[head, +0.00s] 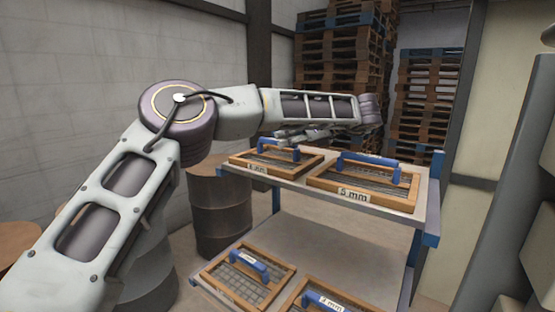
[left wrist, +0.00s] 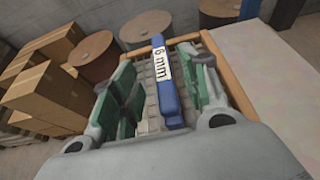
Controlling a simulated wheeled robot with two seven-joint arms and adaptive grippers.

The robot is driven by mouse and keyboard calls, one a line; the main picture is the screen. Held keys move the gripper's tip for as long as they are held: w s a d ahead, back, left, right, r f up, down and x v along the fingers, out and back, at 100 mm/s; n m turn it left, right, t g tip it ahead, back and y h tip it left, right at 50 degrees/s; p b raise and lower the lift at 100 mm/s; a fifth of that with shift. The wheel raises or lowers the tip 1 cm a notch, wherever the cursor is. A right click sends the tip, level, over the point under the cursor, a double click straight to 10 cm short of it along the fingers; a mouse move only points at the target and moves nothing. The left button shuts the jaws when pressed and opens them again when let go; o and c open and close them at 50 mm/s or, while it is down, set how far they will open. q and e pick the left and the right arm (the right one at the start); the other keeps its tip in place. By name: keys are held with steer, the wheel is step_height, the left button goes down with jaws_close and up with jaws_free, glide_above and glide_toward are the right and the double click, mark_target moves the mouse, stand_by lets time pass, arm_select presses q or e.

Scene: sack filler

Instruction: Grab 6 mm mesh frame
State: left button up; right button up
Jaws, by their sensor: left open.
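The 6 mm mesh frame (head: 309,167) lies on the left of the rack's upper shelf, a wooden frame with wire mesh and a blue handle (head: 279,149). Its front label is partly unreadable in the head view. In the left wrist view the blue handle (left wrist: 163,82) carries a white "6 mm" label and stands between the two green-padded fingers. My left gripper (head: 300,137) is open above this frame. In the left wrist view the left gripper (left wrist: 165,88) has a finger on each side of the handle, with gaps showing. My right gripper is not in view.
A 5 mm frame (head: 362,199) lies to the right on the same shelf (head: 428,205). Two more frames, left (head: 275,290) and right (head: 293,298), lie on the lower shelf. Drums (head: 222,215) stand left of the rack; stacked pallets (head: 340,60) stand behind. Boxes (left wrist: 45,95) show in the wrist view.

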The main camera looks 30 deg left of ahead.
mark_target(278, 140)
arm_select(q)
steer(key=shift+p+x, duration=0.65)
steer(key=shift+x, duration=1.8)
steer(key=shift+w+f, duration=0.1)
steer(key=shift+w, duration=0.05)
steer(key=shift+c, duration=0.2)
steer(key=c, duration=0.9)
jaws_close()
